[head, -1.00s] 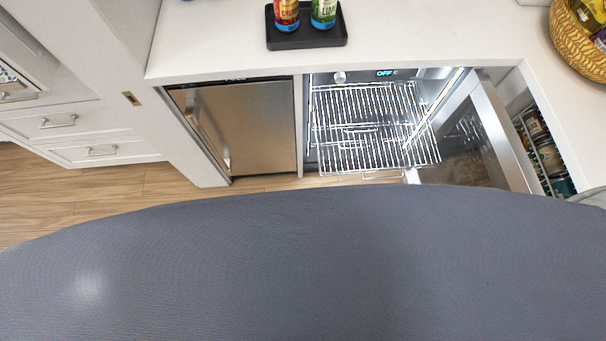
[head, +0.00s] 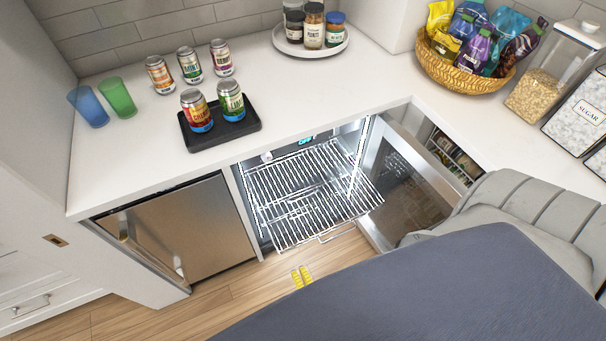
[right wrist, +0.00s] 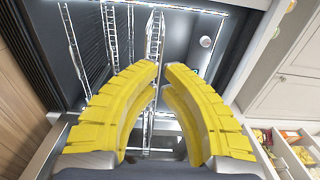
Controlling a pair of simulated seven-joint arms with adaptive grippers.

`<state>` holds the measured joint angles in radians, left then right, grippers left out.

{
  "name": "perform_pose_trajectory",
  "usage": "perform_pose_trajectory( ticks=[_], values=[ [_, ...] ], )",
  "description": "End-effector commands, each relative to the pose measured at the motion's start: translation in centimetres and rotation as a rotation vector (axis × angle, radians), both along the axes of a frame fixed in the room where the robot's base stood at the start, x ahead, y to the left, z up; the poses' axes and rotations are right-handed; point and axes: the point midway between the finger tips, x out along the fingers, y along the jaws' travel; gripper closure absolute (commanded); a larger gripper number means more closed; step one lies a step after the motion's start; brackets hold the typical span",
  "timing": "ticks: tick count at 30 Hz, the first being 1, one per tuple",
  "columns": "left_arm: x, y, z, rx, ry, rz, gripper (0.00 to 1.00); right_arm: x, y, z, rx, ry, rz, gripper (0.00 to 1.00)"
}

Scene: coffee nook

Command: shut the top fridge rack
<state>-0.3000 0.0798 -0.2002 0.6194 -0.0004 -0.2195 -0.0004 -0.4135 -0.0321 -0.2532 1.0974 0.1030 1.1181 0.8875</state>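The fridge (head: 372,235) stands open under the counter, its glass door swung out to the right. The top rack (head: 310,190), a chrome wire shelf, is pulled out past the front of the fridge. Another wire edge (head: 338,232) shows just below it. My left gripper is out of view.
A steel appliance door (head: 185,230) is shut left of the fridge. The counter above holds a black tray (head: 222,138) with two cans, more cans, two cups and a snack basket (head: 465,75). A large dark shape hides the lower right. Wood floor (head: 250,295) shows in front.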

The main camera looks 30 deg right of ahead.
Motion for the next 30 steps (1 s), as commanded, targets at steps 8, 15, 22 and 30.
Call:
perform_pose_trajectory(
  ticks=[8, 15, 22, 30],
  values=[
    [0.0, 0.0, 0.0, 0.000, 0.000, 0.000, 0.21, 4.4, -0.7, 0.0, 0.000, -0.001, -0.008, 1.00],
    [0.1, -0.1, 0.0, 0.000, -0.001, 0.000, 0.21, 6.5, -1.1, 0.0, -0.001, 0.000, -0.010, 1.00],
    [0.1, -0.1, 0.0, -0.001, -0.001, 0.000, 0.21, 7.2, -1.2, 0.0, -0.001, 0.001, -0.012, 1.00],
    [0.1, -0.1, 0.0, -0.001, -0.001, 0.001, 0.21, 7.3, -1.2, 0.0, -0.001, 0.001, -0.012, 1.00]
  ],
)
